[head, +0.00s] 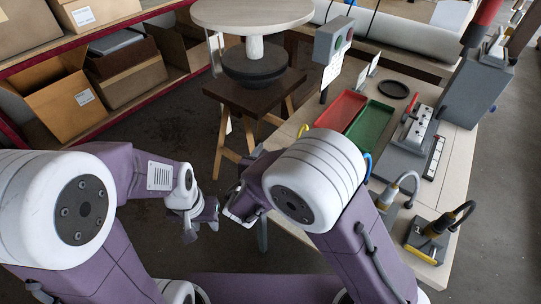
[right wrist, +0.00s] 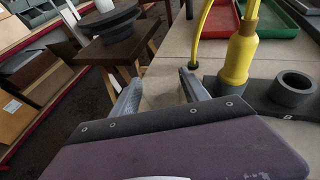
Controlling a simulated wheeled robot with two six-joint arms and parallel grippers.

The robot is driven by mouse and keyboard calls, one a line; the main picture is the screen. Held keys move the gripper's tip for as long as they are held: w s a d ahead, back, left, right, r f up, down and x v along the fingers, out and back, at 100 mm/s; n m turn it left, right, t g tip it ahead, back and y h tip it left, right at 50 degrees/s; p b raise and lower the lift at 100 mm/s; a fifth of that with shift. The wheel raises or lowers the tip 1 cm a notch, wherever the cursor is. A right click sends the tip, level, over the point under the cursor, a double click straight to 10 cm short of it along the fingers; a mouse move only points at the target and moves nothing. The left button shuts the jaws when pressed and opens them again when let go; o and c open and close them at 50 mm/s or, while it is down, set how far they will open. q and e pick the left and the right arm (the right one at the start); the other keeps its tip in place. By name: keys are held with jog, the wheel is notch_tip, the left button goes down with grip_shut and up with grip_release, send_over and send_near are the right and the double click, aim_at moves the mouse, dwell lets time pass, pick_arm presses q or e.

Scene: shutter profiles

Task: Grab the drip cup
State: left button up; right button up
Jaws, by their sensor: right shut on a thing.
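My right gripper (head: 236,212) hangs left of the workbench in the head view, half hidden by its own arm. In the right wrist view its two grey fingers (right wrist: 160,90) stand apart with a pale patch between them; the gripped thing is not clear. A short, open-topped dark grey cup shape (right wrist: 293,88) stands on the bench to the right of those fingers; I cannot tell if it is the drip cup. My left gripper (head: 202,212) is left of the right one, small and turned so that its jaw opening is unclear.
A yellow-bodied tool (right wrist: 238,65) stands beside the cup shape. The bench (head: 455,160) holds a red tray (head: 341,110), a green tray (head: 371,130) and a grey press (head: 405,155). A dark stool (head: 255,98) bears a round turntable. Shelves with cardboard boxes (head: 62,100) are at the left.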

notch_tip(320, 180, up, 5)
jog(key=shift+f+p, duration=0.1)
jog(key=shift+p, duration=0.8)
jog(key=w+d+r, duration=0.6)
jog(key=w+d, duration=0.2)
jog(key=shift+d+p, duration=0.35)
jog(key=shift+p, duration=0.05)
